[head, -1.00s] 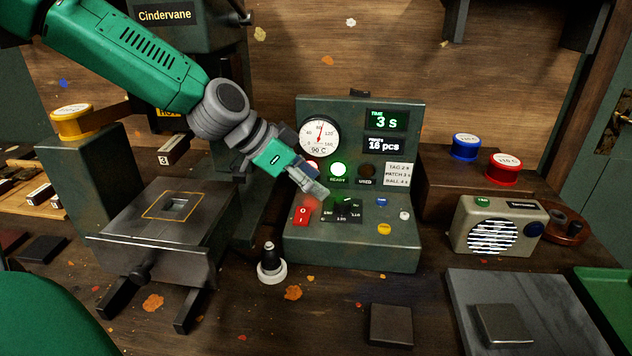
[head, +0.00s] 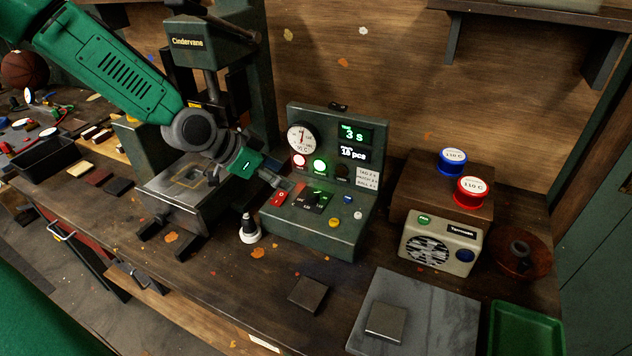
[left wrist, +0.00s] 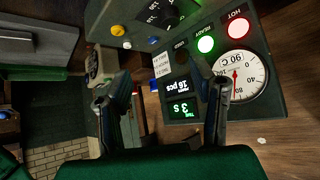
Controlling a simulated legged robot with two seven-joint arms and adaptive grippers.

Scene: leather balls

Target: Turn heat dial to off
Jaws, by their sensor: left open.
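The heat dial (head: 317,200) is a black knob on a dark square plate on the sloped panel of the green control box (head: 312,236). Its setting is too small to read. It also shows upside down at the top of the left wrist view (left wrist: 176,12). The gauge (left wrist: 238,77) reads 90 C. The right gripper is not seen.
The press (head: 190,188) stands left of the box. A small black-and-white stamp-like piece (head: 250,230) stands at the box's front left corner. Bench in front is mostly clear.

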